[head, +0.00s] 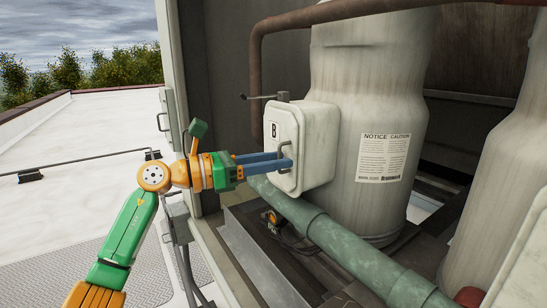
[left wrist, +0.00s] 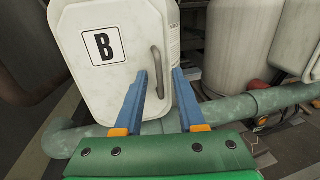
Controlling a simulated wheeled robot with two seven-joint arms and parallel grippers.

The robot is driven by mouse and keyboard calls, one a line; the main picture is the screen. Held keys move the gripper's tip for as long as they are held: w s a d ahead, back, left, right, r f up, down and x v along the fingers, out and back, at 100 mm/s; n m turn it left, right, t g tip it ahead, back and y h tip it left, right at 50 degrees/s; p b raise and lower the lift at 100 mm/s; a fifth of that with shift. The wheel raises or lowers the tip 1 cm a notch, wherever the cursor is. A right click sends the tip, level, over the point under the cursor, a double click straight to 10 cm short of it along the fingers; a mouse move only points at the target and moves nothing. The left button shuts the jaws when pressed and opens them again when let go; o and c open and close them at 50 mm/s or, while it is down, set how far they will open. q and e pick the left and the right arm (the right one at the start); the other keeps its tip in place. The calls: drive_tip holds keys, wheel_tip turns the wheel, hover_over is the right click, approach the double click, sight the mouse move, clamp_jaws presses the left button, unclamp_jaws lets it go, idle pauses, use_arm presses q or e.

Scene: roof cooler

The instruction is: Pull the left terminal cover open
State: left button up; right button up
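The left terminal cover (head: 283,128) is a white, rounded panel marked "B" on a box at the side of a tall tank. It looks closed flat on its box, and it fills the upper left of the left wrist view (left wrist: 90,85). Its dark curved handle (left wrist: 158,72) is upright near the cover's right edge. My left gripper (head: 285,158) has its blue fingers at the handle. In the left wrist view the fingertips (left wrist: 160,72) stand apart, one on each side of the handle, with gaps visible. My right gripper is not in view.
A white cabinet post (head: 173,75) stands left of the box. A pale panel edge (head: 525,265) shows at lower right.

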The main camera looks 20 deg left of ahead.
use_arm(q)
drive_tip(key=shift+s+a, duration=0.15)
clamp_jaws()
idle(1.1)
